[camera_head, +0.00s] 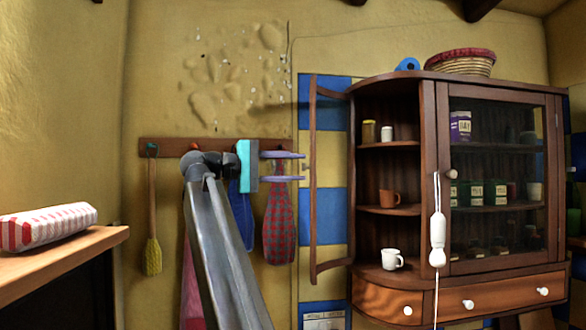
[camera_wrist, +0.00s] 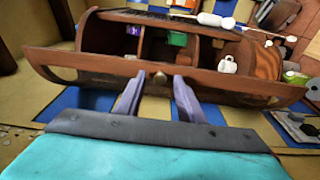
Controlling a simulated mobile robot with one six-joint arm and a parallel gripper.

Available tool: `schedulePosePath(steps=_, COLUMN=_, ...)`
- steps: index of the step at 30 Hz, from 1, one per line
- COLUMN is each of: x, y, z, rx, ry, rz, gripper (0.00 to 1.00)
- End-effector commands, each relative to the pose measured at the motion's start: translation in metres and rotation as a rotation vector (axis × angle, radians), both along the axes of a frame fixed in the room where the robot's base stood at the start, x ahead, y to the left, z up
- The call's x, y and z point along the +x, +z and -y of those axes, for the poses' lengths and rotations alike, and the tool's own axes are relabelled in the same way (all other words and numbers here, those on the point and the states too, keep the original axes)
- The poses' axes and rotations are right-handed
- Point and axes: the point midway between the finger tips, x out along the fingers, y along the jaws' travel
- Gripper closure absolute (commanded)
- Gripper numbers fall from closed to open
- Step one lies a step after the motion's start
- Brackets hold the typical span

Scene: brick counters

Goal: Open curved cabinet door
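The curved cabinet door (camera_head: 313,225) stands swung out at the left side of the wooden cabinet, seen nearly edge-on. Its inside shelves are exposed. In the wrist view the door (camera_wrist: 90,68) crosses the picture as a curved brown frame with glass, and a small round knob (camera_wrist: 159,79) sits on it. My gripper (camera_head: 303,168) is left of the door, with its fingers pointing at the door's edge. In the wrist view its two purple fingers (camera_wrist: 158,82) are spread, with the knob between or just beyond their tips. I cannot tell whether they touch the door.
The cabinet shelves hold a brown mug (camera_head: 389,198), a white mug (camera_head: 392,259) and jars. A glass door (camera_head: 497,170) and drawers (camera_head: 470,304) are at the right. A rack (camera_head: 215,146) with hanging cloths is behind my arm. A counter (camera_head: 60,262) is at left.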

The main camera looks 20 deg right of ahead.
Motion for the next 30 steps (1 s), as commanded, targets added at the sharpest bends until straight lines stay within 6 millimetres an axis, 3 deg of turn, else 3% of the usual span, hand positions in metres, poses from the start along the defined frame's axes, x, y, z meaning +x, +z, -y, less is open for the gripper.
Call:
schedulePosePath(steps=8, x=0.004, y=0.002, z=-0.022, rx=0.000, ry=0.003, rz=-0.001, gripper=0.65)
schedulePosePath(steps=21, x=0.011, y=0.003, z=-0.091, rx=-0.001, ry=0.002, rz=-0.001, gripper=0.65)
schedulePosePath(steps=30, x=0.014, y=0.001, z=-0.116, rx=0.000, ry=0.000, rz=0.001, gripper=0.65)
